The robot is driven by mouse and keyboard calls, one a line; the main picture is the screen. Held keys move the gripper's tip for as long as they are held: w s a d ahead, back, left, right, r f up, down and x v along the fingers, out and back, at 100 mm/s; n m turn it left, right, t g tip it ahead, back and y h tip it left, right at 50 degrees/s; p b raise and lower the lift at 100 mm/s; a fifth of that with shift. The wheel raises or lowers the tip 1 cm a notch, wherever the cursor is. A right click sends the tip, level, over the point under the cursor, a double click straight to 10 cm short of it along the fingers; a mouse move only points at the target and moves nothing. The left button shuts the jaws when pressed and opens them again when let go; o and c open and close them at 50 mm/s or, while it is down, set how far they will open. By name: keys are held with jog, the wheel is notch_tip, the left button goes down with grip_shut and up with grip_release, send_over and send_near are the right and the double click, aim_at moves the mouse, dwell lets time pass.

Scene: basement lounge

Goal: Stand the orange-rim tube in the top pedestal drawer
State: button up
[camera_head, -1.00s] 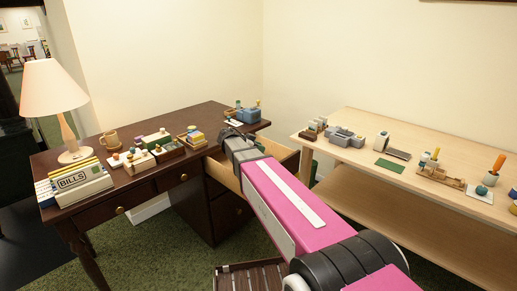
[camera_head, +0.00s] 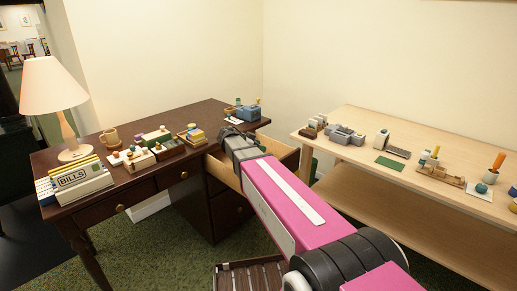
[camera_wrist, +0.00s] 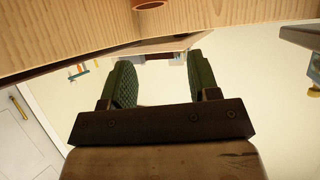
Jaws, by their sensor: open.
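The top pedestal drawer (camera_head: 222,173) is pulled out from the dark desk, its pale wooden wall showing beside my arm. My arm reaches over it, and the arm hides much of its inside. In the wrist view, pale wood-grain panels (camera_wrist: 60,35) fill the top. A round orange-brown rim (camera_wrist: 150,4) shows at the top edge, apart from my fingers; it looks like the tube's rim, but its body is out of view. My gripper (camera_wrist: 152,80) is open, with green pads apart and nothing between them. The head view does not show the tube clearly.
The dark desk (camera_head: 150,188) holds a lamp (camera_head: 64,110), a BILLS box (camera_head: 80,183), a mug (camera_head: 109,138) and small trays. A pale table (camera_head: 350,175) with several small items stands at the right. A slatted dark crate (camera_head: 250,276) sits on the floor.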

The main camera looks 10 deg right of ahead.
jog(key=v, duration=1.2)
jog(key=shift+r, duration=0.35)
